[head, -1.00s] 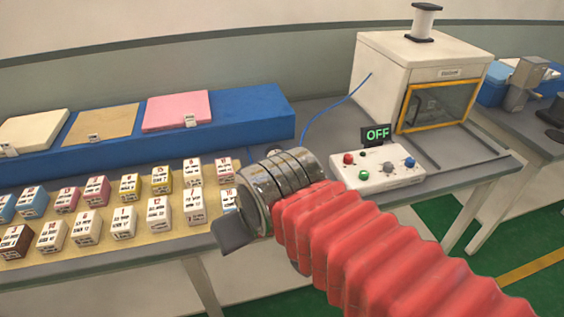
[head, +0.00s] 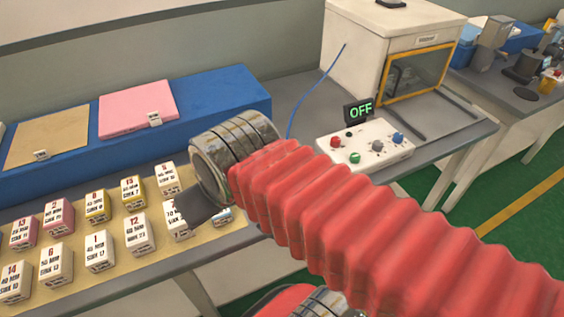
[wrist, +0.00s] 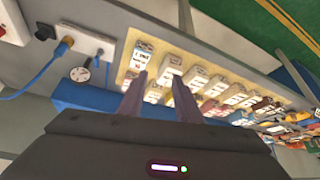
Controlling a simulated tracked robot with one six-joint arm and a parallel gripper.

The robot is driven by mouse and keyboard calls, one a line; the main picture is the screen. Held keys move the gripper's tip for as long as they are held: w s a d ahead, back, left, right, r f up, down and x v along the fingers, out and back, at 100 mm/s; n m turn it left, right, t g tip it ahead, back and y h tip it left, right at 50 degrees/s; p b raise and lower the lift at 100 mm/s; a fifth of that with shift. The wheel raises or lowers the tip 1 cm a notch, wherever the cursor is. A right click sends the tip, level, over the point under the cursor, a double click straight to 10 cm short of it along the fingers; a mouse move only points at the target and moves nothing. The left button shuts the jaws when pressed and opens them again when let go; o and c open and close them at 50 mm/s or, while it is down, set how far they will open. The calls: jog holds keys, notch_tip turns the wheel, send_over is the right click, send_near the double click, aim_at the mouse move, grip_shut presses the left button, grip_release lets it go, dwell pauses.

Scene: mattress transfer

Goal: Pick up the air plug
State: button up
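A blue plug (wrist: 66,42) with a blue cable sits at a white plate (wrist: 88,45) in the upper left of the wrist view; it looks like the air plug. In the head view a thin blue hose (head: 308,98) runs down beside the white machine, and its lower end is hidden behind my arm. My gripper (wrist: 159,77) is open and empty, its two fingers apart over the row of small boxes, to the right of the plug. In the head view one dark finger (head: 197,208) shows above the boxes.
Small labelled boxes (head: 98,250) stand in rows on a tan mat. A blue block (head: 215,105) with coloured pads lies behind. A control box (head: 365,142) with an OFF sign and a white machine (head: 395,45) stand right. A round gauge (wrist: 80,74) is near the plug.

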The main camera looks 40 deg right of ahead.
jog(key=shift+o, duration=1.1)
jog(key=shift+w+d, duration=0.15)
jog(key=w+d+m+g+h, duration=0.1)
jog(key=w+d+m, duration=0.2)
jog(key=d, duration=0.9)
jog(key=w+d+f+m+h, duration=0.1)
jog(key=w+d+m, duration=0.2)
jog(key=d, duration=0.9)
jog(key=shift+m+g+h, duration=0.3)
jog(key=shift+m+g, duration=0.1)
jog(key=shift+m, duration=0.1)
jog(key=shift+f, duration=0.15)
jog(key=x, duration=0.8)
jog(key=shift+f, duration=0.2)
